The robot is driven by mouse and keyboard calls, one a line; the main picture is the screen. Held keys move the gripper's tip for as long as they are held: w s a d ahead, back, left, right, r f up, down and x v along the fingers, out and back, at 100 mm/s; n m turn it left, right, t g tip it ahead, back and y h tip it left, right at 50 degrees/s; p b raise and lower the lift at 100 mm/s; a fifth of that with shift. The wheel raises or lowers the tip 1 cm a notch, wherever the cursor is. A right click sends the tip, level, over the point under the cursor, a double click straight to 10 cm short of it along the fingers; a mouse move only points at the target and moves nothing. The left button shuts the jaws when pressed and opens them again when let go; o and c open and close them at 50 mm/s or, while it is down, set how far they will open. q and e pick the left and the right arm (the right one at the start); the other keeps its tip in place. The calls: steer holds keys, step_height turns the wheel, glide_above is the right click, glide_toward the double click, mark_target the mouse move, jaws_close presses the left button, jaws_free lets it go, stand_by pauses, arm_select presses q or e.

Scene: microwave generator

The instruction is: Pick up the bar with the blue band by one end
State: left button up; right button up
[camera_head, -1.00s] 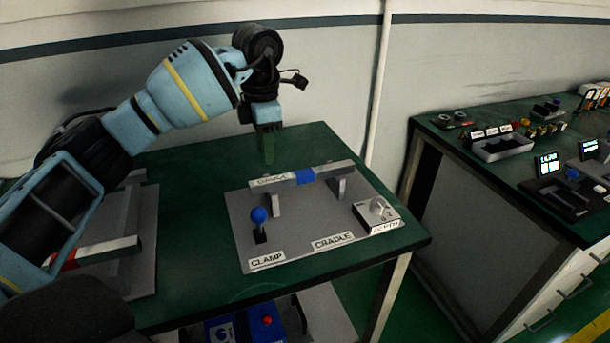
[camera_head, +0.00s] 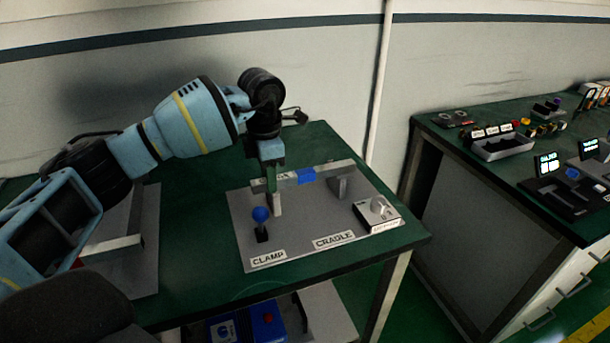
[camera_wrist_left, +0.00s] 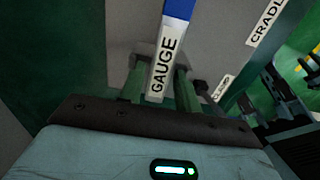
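The grey bar with the blue band (camera_head: 334,170) lies across two upright supports on a grey plate (camera_head: 300,228) on the green table. Its left end carries a GAUGE label. My left gripper (camera_head: 271,184) is down at that labelled left end. In the left wrist view, the bar's GAUGE end (camera_wrist_left: 165,62) lies between the two green fingers (camera_wrist_left: 160,90), one on each side. A gap shows beside the bar, so the fingers look open around it. The blue band (camera_wrist_left: 179,8) shows at the top edge there. My right gripper is not in view.
A blue-knobbed lever (camera_head: 261,216) labelled CLAMP stands close in front of the gripper. A dial box (camera_head: 376,213) sits at the plate's right. Another plate (camera_head: 135,255) with a bar lies partly behind my arm. A second table (camera_head: 500,175) with devices stands right.

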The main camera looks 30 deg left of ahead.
arm_select(q)
steer(key=shift+c, duration=0.4)
jaws_close()
steer(key=shift+r, duration=0.1)
step_height(320, 180, up, 10)
